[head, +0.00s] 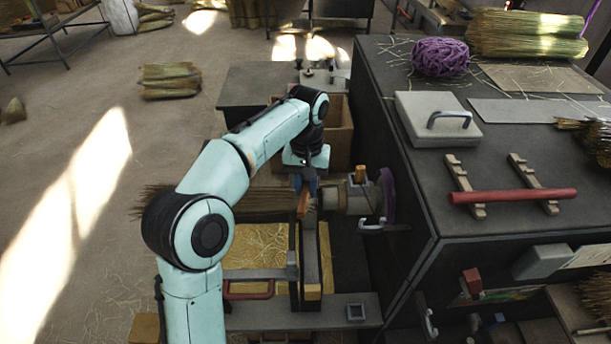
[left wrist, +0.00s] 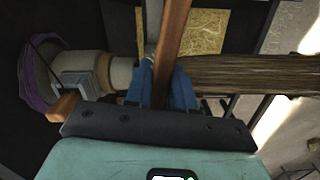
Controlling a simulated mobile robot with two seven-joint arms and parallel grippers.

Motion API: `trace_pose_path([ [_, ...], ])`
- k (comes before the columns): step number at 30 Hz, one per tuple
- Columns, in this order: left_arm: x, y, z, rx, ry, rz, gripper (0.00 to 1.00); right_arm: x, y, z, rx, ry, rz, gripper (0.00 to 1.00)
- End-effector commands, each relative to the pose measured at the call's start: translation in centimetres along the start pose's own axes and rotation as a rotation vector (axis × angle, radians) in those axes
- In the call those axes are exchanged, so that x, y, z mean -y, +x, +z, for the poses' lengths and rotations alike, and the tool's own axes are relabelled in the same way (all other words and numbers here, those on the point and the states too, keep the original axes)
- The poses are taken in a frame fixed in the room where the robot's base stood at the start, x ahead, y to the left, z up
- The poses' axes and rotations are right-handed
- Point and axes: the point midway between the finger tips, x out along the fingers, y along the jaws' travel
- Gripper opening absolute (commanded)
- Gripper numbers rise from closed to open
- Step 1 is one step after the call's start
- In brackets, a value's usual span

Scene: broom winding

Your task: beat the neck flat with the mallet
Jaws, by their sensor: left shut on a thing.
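My left gripper (head: 305,187) is shut on a reddish-brown wooden handle (left wrist: 174,35), which looks like the mallet's. It also shows in the head view (head: 303,204) below the fingers; the mallet's head cannot be made out. The blue fingers also show in the left wrist view (left wrist: 167,92). The straw bundle (head: 240,199) lies level, its neck end by the gripper and partly hidden by my arm; it also shows in the left wrist view (left wrist: 255,75). The grey winding head (head: 356,197) is at the neck's right. My right gripper is not in view.
A dark bench (head: 400,170) stands close at the right, with a purple cord ball (head: 440,58), a lidded box (head: 437,118) and a red bar (head: 512,195) on wooden rests. A straw-filled tray (head: 256,250) is below the bundle. Open floor (head: 60,130) lies left.

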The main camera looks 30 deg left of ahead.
Motion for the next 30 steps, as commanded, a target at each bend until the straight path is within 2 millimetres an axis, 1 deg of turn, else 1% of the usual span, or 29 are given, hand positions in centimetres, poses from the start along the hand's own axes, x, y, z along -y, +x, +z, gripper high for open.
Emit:
trace_pose_path([
  [1,0.3,4.2,0.4,0.020,-0.001,-0.008,0.00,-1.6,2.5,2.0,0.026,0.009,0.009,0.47],
  [2,0.3,5.5,0.3,0.019,-0.001,-0.008,0.00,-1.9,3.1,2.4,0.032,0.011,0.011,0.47],
  [3,0.3,6.2,0.2,0.015,-0.001,-0.007,0.00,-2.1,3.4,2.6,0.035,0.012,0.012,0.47],
  [4,0.2,5.4,0.1,0.010,-0.001,-0.004,0.00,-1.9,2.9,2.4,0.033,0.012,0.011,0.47],
  [8,0.2,4.1,0.0,0.006,-0.002,-0.004,0.00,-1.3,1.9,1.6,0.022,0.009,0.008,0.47],
  [12,0.1,2.3,-0.1,0.001,-0.002,-0.001,0.00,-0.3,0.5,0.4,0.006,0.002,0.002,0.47],
  [15,0.1,1.4,0.0,0.002,-0.001,-0.001,0.00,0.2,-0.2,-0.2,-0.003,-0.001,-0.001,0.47],
  [23,0.2,1.6,0.2,0.007,-0.001,-0.003,0.00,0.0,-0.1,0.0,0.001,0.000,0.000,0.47],
  [25,0.1,1.4,0.1,0.008,-0.002,-0.002,0.00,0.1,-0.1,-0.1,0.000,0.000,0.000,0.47],
  [26,0.1,1.0,0.1,0.010,-0.002,-0.002,0.00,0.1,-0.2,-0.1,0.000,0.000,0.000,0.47],
  [28,0.1,-0.3,-0.1,0.020,-0.004,-0.001,0.00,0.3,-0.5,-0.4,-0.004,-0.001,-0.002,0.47],
  [30,0.0,-2.1,-0.1,0.037,-0.004,-0.001,0.00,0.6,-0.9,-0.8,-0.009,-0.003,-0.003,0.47],
])
